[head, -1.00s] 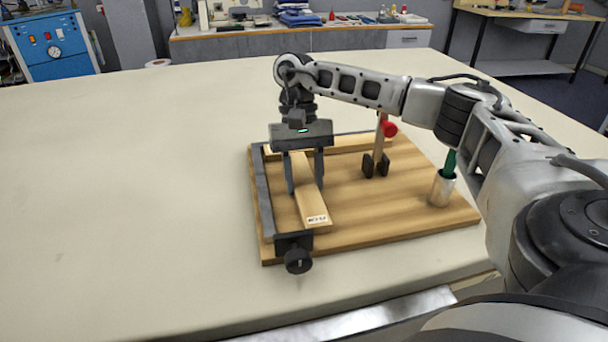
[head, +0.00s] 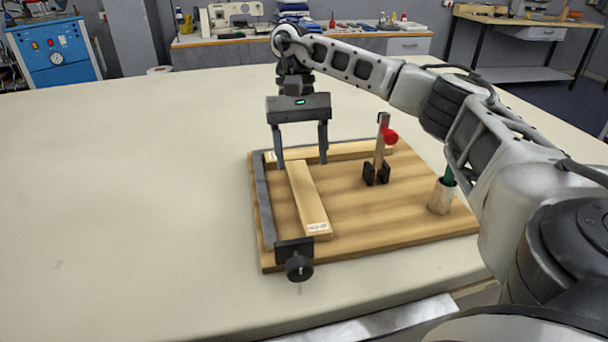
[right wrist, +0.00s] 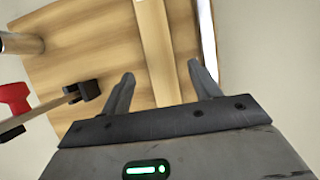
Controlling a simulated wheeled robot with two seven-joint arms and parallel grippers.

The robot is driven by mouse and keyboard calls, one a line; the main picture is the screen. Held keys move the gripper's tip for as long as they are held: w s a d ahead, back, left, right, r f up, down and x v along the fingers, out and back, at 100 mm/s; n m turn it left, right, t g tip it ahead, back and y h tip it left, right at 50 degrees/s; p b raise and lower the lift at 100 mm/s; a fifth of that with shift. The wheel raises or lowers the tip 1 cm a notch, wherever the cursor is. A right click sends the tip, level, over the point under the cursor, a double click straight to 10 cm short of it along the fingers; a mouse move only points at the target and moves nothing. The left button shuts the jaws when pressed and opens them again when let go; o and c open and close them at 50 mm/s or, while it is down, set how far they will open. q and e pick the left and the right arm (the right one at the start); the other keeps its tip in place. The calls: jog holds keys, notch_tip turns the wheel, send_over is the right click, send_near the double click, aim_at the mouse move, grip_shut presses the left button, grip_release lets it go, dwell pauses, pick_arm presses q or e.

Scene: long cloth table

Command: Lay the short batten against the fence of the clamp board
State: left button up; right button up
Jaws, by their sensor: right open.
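The short batten (head: 308,196) is a pale wooden strip with a white label at its near end. It lies on the clamp board (head: 350,215), roughly parallel to the grey fence strip (head: 262,200) along the board's left side, with bare wood showing between them. My right gripper (head: 302,163) is open and empty above the batten's far end. In the right wrist view the batten (right wrist: 158,50) runs between the spread fingers (right wrist: 162,82), with no grip on it. A bright strip (right wrist: 208,40) lies to its right there. My left gripper is not in view.
Another wooden strip (head: 350,151) lies along the board's back edge. A black screw clamp (head: 298,267) sits at the near left corner. The table's left side is clear.

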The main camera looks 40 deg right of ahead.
jog(key=p+v, duration=0.2)
jog(key=v, duration=0.4)
dwell(0.4)
